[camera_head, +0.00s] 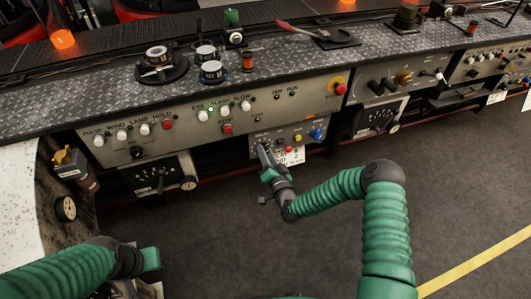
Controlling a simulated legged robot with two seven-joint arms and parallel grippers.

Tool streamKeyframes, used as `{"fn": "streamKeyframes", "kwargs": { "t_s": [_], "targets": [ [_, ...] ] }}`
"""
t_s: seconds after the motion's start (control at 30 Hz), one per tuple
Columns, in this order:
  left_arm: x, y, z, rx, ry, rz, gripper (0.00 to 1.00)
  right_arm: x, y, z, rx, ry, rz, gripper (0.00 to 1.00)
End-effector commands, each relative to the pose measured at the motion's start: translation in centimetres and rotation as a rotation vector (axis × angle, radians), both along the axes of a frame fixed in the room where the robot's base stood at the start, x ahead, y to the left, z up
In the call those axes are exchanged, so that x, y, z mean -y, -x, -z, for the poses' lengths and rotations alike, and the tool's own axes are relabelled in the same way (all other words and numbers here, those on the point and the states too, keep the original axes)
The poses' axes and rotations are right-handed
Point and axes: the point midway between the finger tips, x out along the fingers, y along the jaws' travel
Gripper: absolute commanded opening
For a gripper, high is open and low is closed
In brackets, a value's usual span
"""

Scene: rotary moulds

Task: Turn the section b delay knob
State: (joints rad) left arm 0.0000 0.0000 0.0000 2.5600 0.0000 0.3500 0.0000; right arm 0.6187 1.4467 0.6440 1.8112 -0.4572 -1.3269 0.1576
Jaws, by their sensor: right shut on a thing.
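A small grey control box (290,133) hangs below the main panel, with a label at its upper left that seems to read DELAY. My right gripper (263,150) is at the left part of this box, its fingers shut on the delay knob. The knob itself is mostly hidden by the fingers, so its angle cannot be told. My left gripper (148,262) is low at the left, far from the box, and its fingers are not clear.
A blue knob (316,134) and small buttons sit right of my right gripper. Above is a panel (190,118) with white and red buttons. The floor in front is clear.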

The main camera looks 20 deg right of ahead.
Motion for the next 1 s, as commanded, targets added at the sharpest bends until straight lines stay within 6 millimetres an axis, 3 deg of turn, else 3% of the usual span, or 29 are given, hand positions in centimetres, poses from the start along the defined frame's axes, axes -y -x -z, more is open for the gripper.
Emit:
{"fn": "streamKeyframes", "kwargs": {
  "t_s": [0.6, 1.0],
  "targets": [
    [0.00, 0.00, 0.16, 0.000, 0.000, 0.000, 0.00, 0.31, 0.12, 0.56, -0.026, -0.560, 0.005, 0.00],
    [0.00, 0.00, 0.39, 0.000, 0.000, 0.000, 0.00, 0.30, 0.14, 0.75, -0.035, -0.773, 0.007, 0.00]
  ]
}}
